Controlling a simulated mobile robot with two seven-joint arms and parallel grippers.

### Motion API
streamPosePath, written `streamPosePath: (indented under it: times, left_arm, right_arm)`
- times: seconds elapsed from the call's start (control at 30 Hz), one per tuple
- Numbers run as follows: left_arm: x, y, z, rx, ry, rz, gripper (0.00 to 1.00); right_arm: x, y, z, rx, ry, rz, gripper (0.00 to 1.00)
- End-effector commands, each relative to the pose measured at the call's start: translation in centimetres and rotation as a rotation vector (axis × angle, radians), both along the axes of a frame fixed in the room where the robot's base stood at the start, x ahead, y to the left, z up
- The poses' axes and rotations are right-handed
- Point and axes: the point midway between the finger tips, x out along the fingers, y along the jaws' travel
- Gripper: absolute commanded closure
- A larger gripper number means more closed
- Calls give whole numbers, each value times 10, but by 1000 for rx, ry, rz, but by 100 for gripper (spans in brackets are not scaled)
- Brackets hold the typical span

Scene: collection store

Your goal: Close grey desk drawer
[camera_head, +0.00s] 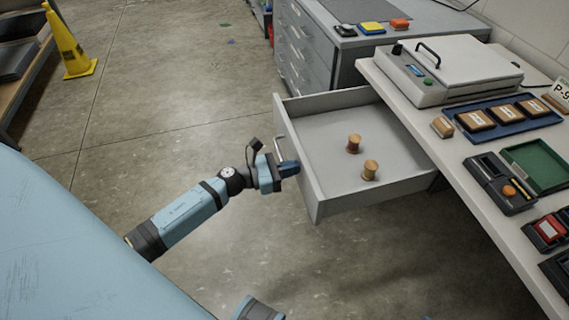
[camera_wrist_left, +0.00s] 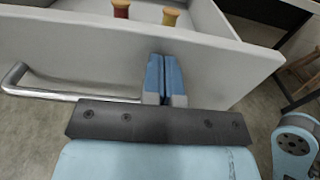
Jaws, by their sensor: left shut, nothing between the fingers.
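The grey desk drawer (camera_head: 318,196) is pulled well out from under the white desk (camera_head: 412,102) in the head view. Two wooden spools (camera_head: 353,144) with red and yellow thread stand inside it. Its silver bar handle (camera_head: 279,139) is on the front panel, which also fills the upper part of the left wrist view (camera_wrist_left: 220,62). My left gripper (camera_head: 293,168) is shut and empty, its blue fingertips at the drawer front, to the right of the handle (camera_wrist_left: 75,94) in the wrist view. I cannot tell whether the tips touch the panel. My right gripper is not clearly seen.
A white press-like device (camera_head: 455,70), a blue tray (camera_head: 505,118) of brown blocks and a green tray (camera_head: 540,163) stand on the desk. A grey drawer cabinet (camera_head: 305,50) is behind. The floor left of the drawer is clear.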

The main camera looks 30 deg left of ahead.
Motion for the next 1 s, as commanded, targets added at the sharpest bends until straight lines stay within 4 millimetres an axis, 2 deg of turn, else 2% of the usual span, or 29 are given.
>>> streamPosePath:
  times: [0.27, 0.47, 0.67, 1.0]
  left_arm:
    - [0, 0, 0, 0, 0, 0, 100]
    - [11, -8, 0, 0, -1, 1, 100]
    - [39, -32, 0, 0, -4, -1, 100]
    - [110, -93, -1, 0, -4, -1, 100]
  right_arm:
    - [0, 0, 1, 0, -1, 0, 33]
    - [1, 0, 0, 5, -7, -1, 33]
    - [4, 4, 5, 24, -39, 2, 33]
    - [16, 16, 28, 82, -160, 25, 33]
